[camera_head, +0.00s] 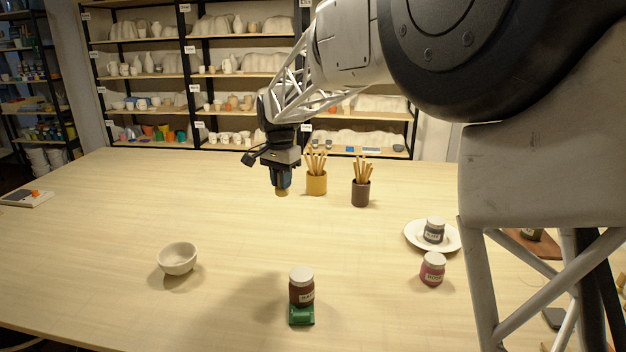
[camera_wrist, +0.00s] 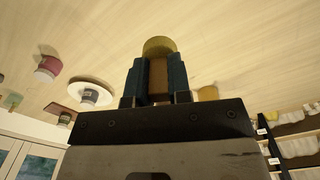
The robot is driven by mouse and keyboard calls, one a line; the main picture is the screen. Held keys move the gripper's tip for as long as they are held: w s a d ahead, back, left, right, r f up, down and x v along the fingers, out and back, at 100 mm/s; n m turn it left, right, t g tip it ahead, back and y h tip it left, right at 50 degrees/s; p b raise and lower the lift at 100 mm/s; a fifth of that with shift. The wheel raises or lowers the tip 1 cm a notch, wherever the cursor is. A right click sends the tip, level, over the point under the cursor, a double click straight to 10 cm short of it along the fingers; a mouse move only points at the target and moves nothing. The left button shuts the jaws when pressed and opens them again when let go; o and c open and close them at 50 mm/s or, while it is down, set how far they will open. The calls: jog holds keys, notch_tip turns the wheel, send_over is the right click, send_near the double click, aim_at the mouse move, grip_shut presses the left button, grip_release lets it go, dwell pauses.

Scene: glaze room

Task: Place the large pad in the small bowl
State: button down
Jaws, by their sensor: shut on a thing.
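My gripper (camera_head: 282,184) is high over the back middle of the table, pointing down. Its dark blue fingers (camera_wrist: 159,78) are shut on a brown piece with a rounded yellow end (camera_wrist: 160,46), which sticks out past the fingertips. The yellow end also shows below the fingers in the head view (camera_head: 282,192). It looks like a pad on a handle, but I cannot tell its full shape. The small bowl (camera_head: 177,258), cream and empty-looking, stands upright at the left front, apart from my gripper. It is not visible in the wrist view.
A mustard cup (camera_head: 316,184) and brown cup (camera_head: 361,194) hold sticks. A white plate (camera_head: 411,236) bears a grey jar (camera_head: 434,230); a pink jar (camera_head: 432,269) is near. The table's left side is mostly clear.

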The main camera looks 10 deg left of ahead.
jog(key=s+a+n, duration=0.2)
jog(key=s+a, duration=0.2)
jog(key=a, duration=1.1)
jog(key=n, duration=0.3)
send_over(175, 247)
jog(key=s+d, duration=0.3)
jog(key=s, duration=0.1)
jog(key=f, duration=0.1)
jog(key=shift+w+f, duration=0.15)
jog(key=shift+f, duration=2.55)
jog(key=shift+f, duration=0.15)
jog(key=shift+f, duration=5.35)
